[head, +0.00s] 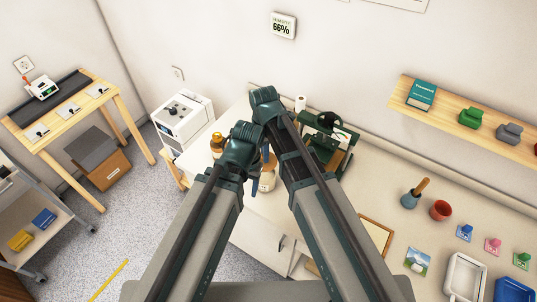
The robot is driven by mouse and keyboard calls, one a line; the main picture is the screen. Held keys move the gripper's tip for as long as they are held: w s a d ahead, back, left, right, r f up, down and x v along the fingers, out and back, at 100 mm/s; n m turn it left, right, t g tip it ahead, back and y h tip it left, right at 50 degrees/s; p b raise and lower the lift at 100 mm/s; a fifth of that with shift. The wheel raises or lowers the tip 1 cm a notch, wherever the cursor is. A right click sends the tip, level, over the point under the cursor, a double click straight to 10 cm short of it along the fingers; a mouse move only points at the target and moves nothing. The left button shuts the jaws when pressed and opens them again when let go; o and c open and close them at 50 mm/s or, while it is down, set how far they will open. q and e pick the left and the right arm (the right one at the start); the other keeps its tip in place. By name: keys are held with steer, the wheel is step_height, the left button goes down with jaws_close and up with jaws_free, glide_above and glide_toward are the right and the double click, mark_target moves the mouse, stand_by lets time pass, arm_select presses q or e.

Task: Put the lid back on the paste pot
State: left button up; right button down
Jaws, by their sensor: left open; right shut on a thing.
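A pale jar (267,182), which looks like the paste pot, stands on the white worktop (245,228) between my two forearms. Its top is partly covered by my arms, and I cannot make out a lid. My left gripper (256,183) is open, pointing down beside the jar's left side. I cannot tell whether it touches the jar. My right gripper (268,152) is just above the jar, mostly hidden behind my wrists. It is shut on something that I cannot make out.
An amber bottle (217,143) stands left of my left wrist. A dark green machine (325,140) and a white roll (300,103) stand behind.

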steer(key=shift+f, duration=0.15)
step_height(320, 180, down, 6)
steer(key=b, duration=0.6)
steer(key=shift+f+b, duration=0.2)
steer(key=shift+b, duration=0.2)
stand_by(1.6)
steer(key=c, duration=0.6)
jaws_free()
steer(key=shift+o, duration=0.4)
steer(key=o, duration=0.4)
steer(key=shift+r, duration=0.1)
